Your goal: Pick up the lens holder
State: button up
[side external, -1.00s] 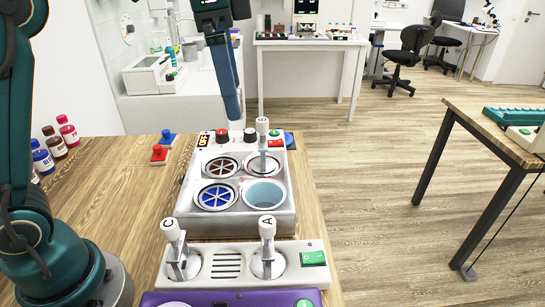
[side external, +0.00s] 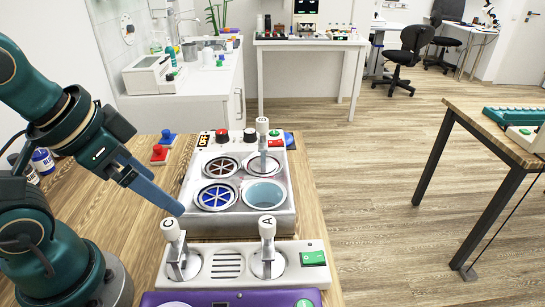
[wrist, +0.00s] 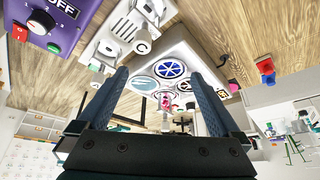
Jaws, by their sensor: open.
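White lens holders with round, lettered knobs stand upright. One marked C (side external: 171,229) and one marked A (side external: 267,228) stand in a white rack (side external: 227,246) in the side view. A third (side external: 262,128) stands in the far right well of the tray with round wells; its letter is too small to read. My gripper (side external: 179,208) is open, its blue fingers pointing down and right, with the tips close above and left of holder C. In the wrist view the spread fingers show nothing between them in contact, and holder C (wrist: 142,44) is beyond the tips.
The white tray (side external: 237,226) has blue, brown and plain water-filled wells and knobs at its back. A purple control box (side external: 230,299) lies in front of the rack. Red (side external: 159,155) and blue (side external: 168,138) small items stand at left. Bottles (side external: 43,161) are partly behind my arm.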

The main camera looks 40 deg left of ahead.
jog(key=shift+w+r+n, duration=0.1)
jog(key=shift+w+n, duration=0.2)
jog(key=shift+w, duration=0.05)
jog(key=shift+c, duration=0.3)
jog(key=c, duration=0.5)
